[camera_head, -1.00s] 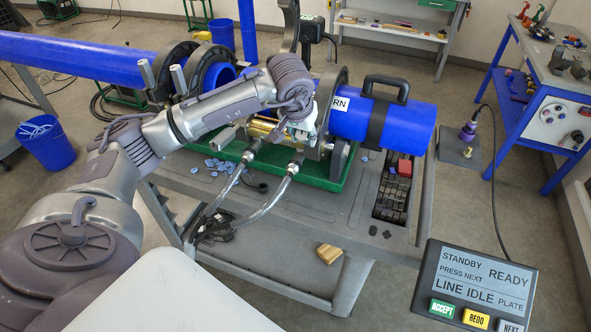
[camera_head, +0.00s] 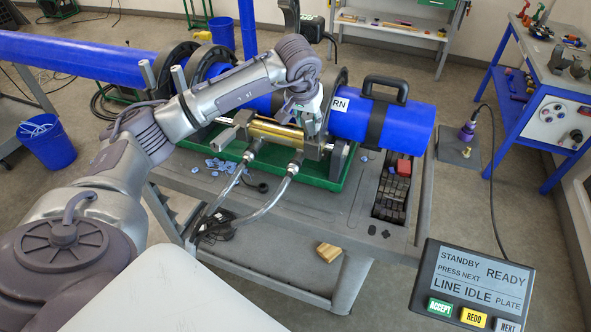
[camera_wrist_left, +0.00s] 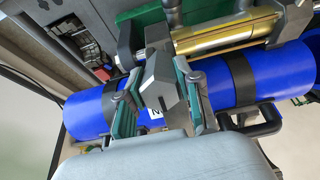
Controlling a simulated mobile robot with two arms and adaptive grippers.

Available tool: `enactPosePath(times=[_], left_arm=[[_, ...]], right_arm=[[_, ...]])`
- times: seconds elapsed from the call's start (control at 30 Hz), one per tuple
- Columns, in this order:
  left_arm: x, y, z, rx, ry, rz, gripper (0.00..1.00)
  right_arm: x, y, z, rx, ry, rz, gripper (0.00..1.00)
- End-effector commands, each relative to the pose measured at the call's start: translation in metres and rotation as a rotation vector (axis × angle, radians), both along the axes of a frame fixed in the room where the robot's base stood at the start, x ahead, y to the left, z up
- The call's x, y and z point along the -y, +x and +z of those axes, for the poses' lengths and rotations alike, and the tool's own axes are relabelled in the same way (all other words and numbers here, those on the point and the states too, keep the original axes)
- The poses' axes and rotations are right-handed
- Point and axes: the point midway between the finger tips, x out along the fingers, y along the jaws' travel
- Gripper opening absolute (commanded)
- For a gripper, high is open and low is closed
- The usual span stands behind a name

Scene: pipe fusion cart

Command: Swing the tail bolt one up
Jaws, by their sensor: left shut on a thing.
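My left gripper (camera_head: 308,118) is at the clamp beside the gold cylinder, near the left end of the blue pipe section with the black handle. In the left wrist view its two green-padded fingers (camera_wrist_left: 160,98) are shut on the grey tail bolt (camera_wrist_left: 162,82), a blocky piece with a pointed end on a dark bar. The blue pipe (camera_wrist_left: 238,82) lies behind it. In the head view the gripper and wrist mostly hide the bolt. I cannot tell which number this bolt carries. My right gripper is not in view.
The gold cylinder (camera_head: 274,134) and two hoses stand in front of the clamps over a green tray (camera_head: 214,137). Blue chips lie on the cart (camera_head: 320,205). A black handle (camera_head: 386,82) tops the pipe. A display panel (camera_head: 474,284) is at lower right.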

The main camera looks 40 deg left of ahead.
Motion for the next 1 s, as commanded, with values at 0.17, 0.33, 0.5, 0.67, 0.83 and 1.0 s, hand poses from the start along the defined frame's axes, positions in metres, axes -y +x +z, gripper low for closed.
enactPosePath(times=[0.17, 0.33, 0.5, 0.67, 0.83, 1.0], left_arm=[[0.0, 0.004, 0.004, 0.005, -0.002, -0.002, 0.22], [0.0, 0.004, 0.004, 0.005, -0.002, -0.002, 0.22], [-0.001, 0.013, 0.007, 0.005, -0.003, -0.002, 0.22], [-0.004, 0.023, 0.011, 0.005, -0.002, 0.0, 0.22], [-0.005, 0.028, 0.012, 0.005, -0.002, -0.002, 0.22], [-0.005, 0.027, 0.011, 0.005, -0.002, -0.002, 0.22]], right_arm=[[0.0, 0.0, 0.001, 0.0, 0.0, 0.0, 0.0], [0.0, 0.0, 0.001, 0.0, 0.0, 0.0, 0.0], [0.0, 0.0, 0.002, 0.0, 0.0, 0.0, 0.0], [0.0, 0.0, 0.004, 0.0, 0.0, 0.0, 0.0], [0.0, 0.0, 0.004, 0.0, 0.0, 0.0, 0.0], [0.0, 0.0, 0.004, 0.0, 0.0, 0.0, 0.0]])
